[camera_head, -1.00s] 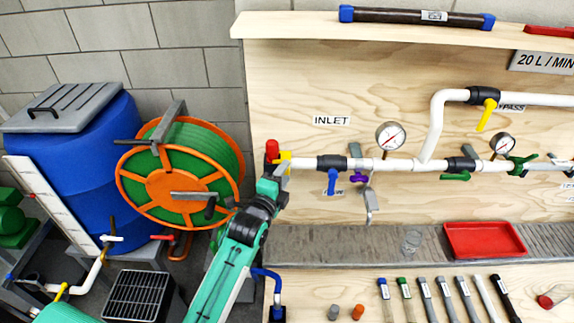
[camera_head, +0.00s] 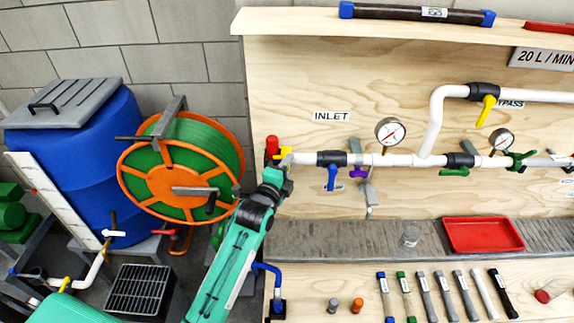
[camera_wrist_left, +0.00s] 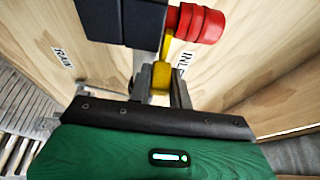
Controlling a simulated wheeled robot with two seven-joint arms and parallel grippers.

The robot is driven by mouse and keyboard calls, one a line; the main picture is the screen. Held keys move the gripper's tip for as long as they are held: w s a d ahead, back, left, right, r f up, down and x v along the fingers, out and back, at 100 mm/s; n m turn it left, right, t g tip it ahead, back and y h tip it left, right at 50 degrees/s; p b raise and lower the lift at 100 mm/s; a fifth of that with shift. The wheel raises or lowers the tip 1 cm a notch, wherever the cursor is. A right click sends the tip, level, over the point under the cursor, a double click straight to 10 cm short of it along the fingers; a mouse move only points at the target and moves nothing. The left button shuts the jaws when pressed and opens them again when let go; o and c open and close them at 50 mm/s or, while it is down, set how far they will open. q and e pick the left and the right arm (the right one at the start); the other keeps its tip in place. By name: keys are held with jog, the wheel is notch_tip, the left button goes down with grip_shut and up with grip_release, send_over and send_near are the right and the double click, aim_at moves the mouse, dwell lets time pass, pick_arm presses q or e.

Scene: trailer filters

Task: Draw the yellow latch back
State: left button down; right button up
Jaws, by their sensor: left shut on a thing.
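The yellow latch (camera_head: 284,153) sits at the left end of the white inlet pipe, beside a red cap (camera_head: 272,146). In the left wrist view the yellow latch (camera_wrist_left: 161,74) runs down between my fingers, with the red cap (camera_wrist_left: 197,24) to its right and a dark block (camera_wrist_left: 124,20) to its left. My left gripper (camera_wrist_left: 161,92) is shut on the lower part of the latch. In the head view my left gripper (camera_head: 280,178) reaches up to the latch from below, and its fingertips are small there. My right gripper is not in view.
A blue-handled valve (camera_head: 332,177) and a pressure gauge (camera_head: 390,132) are on the pipe to the right. An orange and green hose reel (camera_head: 172,184) stands close to the left of my arm. A red tray (camera_head: 484,235) lies on the bench ledge.

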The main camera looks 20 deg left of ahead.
pick_arm(q)
jog(key=shift+w+d, duration=0.25)
jog(key=shift+d, duration=0.85)
jog(key=c, duration=1.3)
grip_release()
jog(key=shift+d, duration=0.1)
jog(key=shift+w+d, duration=0.1)
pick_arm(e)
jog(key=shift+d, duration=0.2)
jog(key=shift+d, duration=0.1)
pick_arm(q)
jog(key=s+b, duration=0.1)
jog(key=s, duration=0.3)
jog(key=s+a+b, duration=0.1)
jog(key=s+b, duration=0.1)
jog(key=s, duration=0.3)
jog(key=s+b, duration=0.1)
jog(key=s, duration=0.3)
jog(key=shift+s+a, duration=0.3)
jog(key=shift+s, duration=0.05)
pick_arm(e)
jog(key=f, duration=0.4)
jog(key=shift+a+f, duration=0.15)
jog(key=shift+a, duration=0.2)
